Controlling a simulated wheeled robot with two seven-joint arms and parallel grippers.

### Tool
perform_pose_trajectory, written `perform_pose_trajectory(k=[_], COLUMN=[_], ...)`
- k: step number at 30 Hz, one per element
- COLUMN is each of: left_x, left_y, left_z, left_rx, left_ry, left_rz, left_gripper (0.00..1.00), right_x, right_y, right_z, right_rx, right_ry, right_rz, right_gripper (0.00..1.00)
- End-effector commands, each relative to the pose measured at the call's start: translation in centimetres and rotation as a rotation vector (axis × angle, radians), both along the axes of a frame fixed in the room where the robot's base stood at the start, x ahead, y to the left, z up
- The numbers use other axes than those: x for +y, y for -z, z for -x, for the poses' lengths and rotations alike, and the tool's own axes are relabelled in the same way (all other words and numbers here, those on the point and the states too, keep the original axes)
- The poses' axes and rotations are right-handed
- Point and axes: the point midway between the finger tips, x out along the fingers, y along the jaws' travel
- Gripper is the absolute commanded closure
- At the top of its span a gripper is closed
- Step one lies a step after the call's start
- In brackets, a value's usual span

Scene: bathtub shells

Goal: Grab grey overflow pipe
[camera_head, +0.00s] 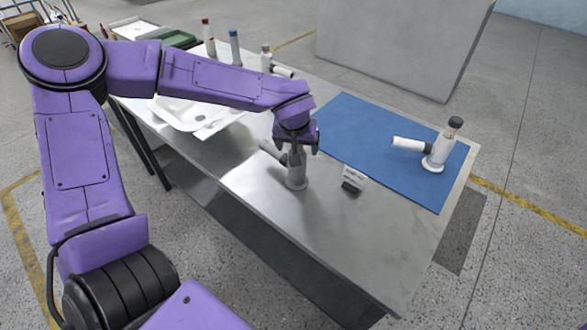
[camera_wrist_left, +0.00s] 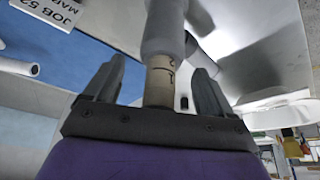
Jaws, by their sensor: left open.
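A grey overflow pipe (camera_head: 297,174) stands upright on the bare metal table, with a side branch pointing up and left. My left gripper (camera_head: 298,146) is directly above it, pointing down over its top. In the left wrist view the pipe (camera_wrist_left: 165,38) runs between the two fingers of my left gripper (camera_wrist_left: 160,70). Its narrow, beige marked end sits between them near the palm. The fingers are open, with gaps visible on both sides of the pipe. My right gripper is not in view.
A blue mat (camera_head: 345,130) holds a whiter pipe with a dark top (camera_head: 439,157). A small label stand (camera_head: 353,179) is just right of the gripper. A white basin (camera_head: 187,116) and several bottles and fittings are farther back. The table's near right end is clear.

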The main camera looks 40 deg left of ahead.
Motion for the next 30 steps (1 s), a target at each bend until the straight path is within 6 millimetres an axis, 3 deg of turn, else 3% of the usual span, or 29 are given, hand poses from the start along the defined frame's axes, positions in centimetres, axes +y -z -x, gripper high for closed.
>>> perform_pose_trajectory(k=[3, 11, 18, 22, 26, 30], left_x=[0.0, 0.0, 0.0, 0.0, -0.1, -3.2], left_y=[0.0, 0.0, -0.2, -1.2, -3.7, -7.0], left_z=[0.0, 0.0, 0.1, 0.0, 0.0, -0.7], left_rx=[0.000, 0.001, 0.001, -0.001, -0.004, -0.005], left_ry=[0.000, 0.000, 0.000, -0.001, -0.001, 0.003], left_rz=[0.000, 0.000, 0.000, -0.001, 0.000, -0.004], left_gripper=[0.16, 0.99, 0.99, 0.99, 0.99, 0.99], right_x=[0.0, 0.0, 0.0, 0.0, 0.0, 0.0], right_y=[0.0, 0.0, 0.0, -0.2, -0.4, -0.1], right_z=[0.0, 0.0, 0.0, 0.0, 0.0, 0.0], right_rx=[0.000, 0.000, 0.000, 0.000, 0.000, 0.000], right_ry=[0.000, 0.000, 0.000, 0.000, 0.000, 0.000], right_rz=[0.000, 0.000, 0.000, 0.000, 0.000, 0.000], right_gripper=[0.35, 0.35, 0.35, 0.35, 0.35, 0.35])
